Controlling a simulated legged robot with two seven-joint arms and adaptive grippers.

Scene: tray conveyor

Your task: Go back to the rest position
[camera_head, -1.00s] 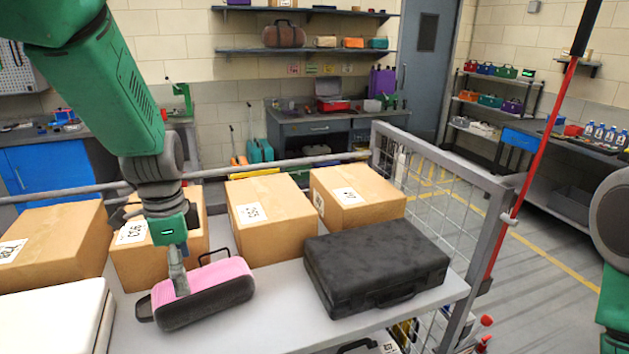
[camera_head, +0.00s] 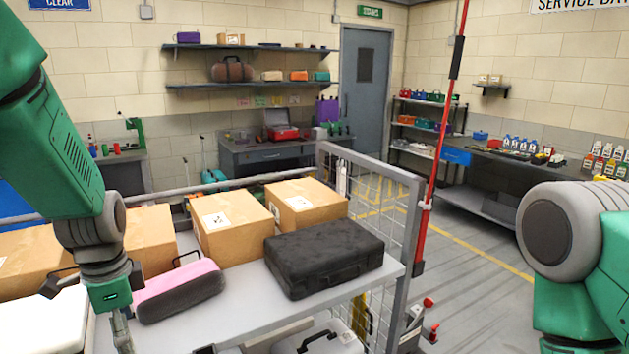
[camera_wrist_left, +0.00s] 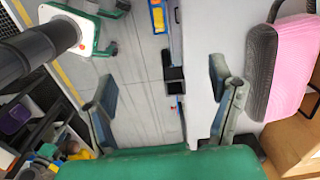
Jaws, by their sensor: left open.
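My left gripper (camera_head: 122,338) is at the lower left of the head view, in front of the pink case and above the table's near side. In the left wrist view its two fingers (camera_wrist_left: 165,98) stand wide apart with nothing between them. The pink case (camera_head: 178,288) with a dark side lies on the grey table (camera_head: 240,313). It also shows at the right of the wrist view (camera_wrist_left: 296,62), outside the fingers. My right arm shows at the right edge of the head view, but its gripper is out of frame.
A black case (camera_head: 325,262) lies right of the pink case. Cardboard boxes (camera_head: 232,228) line the back of the table. A white case (camera_head: 42,325) is at the near left. A mesh fence (camera_head: 375,225) bounds the table's right end, with open floor beyond.

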